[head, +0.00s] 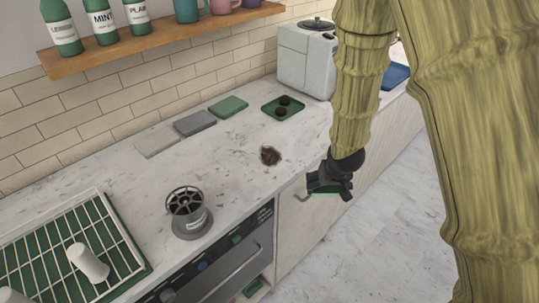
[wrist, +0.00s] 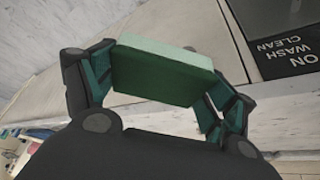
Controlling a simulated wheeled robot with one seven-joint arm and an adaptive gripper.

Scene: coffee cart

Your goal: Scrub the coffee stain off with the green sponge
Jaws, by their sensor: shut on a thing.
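The coffee stain (head: 270,156) is a dark brown splotch on the white marble counter. My gripper (head: 328,184) is to the right of the stain in the head view, by the counter's front edge. It is shut on the green sponge (wrist: 162,72), which spans between both fingers in the wrist view. Only a thin strip of the sponge (head: 325,193) shows under the gripper in the head view. The sponge appears apart from the stain, and the stain is fully uncovered. The wrist view does not show the stain.
Three flat pads, green (head: 229,106), dark grey (head: 195,123) and pale grey (head: 160,141), lie behind the stain. A green tray (head: 268,113) holds two dark round things. A grey appliance (head: 305,60) stands behind. A grinder-like holder (head: 187,212) and drying rack (head: 35,265) are left.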

